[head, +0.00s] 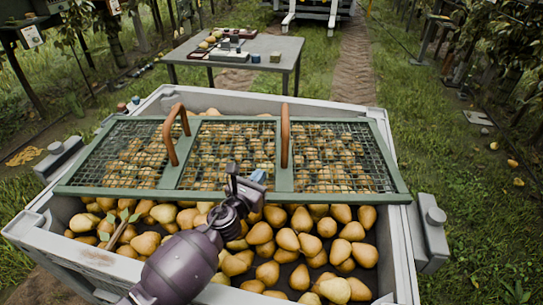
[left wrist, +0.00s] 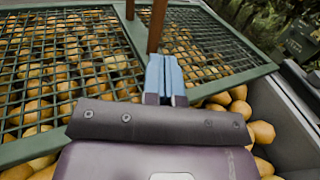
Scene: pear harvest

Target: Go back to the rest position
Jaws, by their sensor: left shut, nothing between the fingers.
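My left gripper (head: 258,177) reaches in from the lower left, over the pears (head: 290,241) in the grey bin (head: 408,265). Its blue fingers are together with nothing between them, near the front edge of the green mesh lid (head: 283,180). In the left wrist view the shut fingers (left wrist: 165,75) point toward the lid and a brown handle (left wrist: 156,25); I cannot tell whether they touch the lid. My right gripper is not in view.
The lid lies across the far part of the bin, with two brown handles (head: 285,135) standing up. The near part is uncovered. A grey table (head: 285,57) with small items stands behind. Grass is on the right; a stick (head: 117,231) lies on the pears.

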